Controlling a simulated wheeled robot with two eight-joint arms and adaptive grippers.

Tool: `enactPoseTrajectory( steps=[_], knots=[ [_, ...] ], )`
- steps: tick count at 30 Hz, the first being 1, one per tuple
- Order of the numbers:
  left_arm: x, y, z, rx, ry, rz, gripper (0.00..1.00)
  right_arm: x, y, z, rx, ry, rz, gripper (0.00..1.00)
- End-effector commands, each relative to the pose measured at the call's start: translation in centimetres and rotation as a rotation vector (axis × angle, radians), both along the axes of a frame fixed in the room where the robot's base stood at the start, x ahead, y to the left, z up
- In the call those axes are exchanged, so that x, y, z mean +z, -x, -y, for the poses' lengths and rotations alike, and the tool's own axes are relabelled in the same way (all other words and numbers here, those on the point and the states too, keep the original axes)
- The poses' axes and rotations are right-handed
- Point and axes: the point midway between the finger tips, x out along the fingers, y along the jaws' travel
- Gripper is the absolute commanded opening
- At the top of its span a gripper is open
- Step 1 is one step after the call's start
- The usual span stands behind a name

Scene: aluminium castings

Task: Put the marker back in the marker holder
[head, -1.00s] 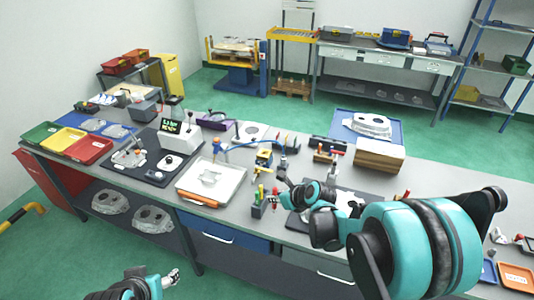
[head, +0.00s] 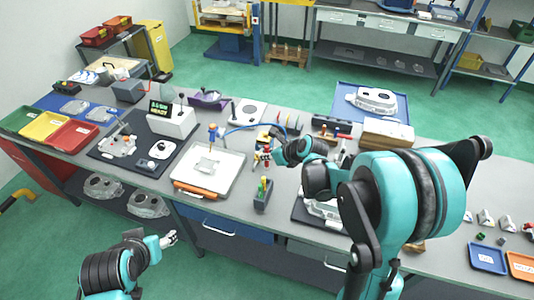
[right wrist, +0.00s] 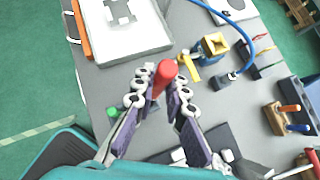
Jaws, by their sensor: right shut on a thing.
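A red marker (right wrist: 163,78) stands between the fingers of my right gripper (right wrist: 165,92) in the right wrist view, its end toward the camera. The gripper is shut on it. In the head view the right gripper (head: 264,158) is above the table, beyond the marker holder and apart from it. The marker holder (head: 262,199) is a small dark box near the table's front edge with a green marker (head: 261,184) upright in it. In the wrist view only a green end (right wrist: 112,113) shows beside the fingers. My left gripper (head: 169,239) is empty in front of the table; its jaw gap is unclear.
A pale tray (head: 232,163) with an orange bar (head: 195,190) along its front lies left of the holder. A yellow-and-blue device (right wrist: 213,45) with a blue cable stands beyond the right gripper. Stands with coloured-handled tools (right wrist: 289,118) are to its right.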

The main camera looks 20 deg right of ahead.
Motion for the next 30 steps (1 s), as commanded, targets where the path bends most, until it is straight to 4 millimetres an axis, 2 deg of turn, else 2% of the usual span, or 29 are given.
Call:
enactPoseTrajectory(
  steps=[8,22,30],
  knots=[
    [-1.0,0.0,0.0,0.0,0.0,0.0,0.61,-0.8,0.0,0.0,0.0,0.0,0.0,0.0],
    [-4.9,0.0,0.0,0.0,0.0,0.0,0.61,-5.2,0.0,0.0,0.0,0.0,0.0,0.0],
    [-5.4,0.0,0.0,0.0,0.0,0.0,0.61,-5.8,0.0,0.0,0.0,0.0,0.0,0.0]
  ],
)
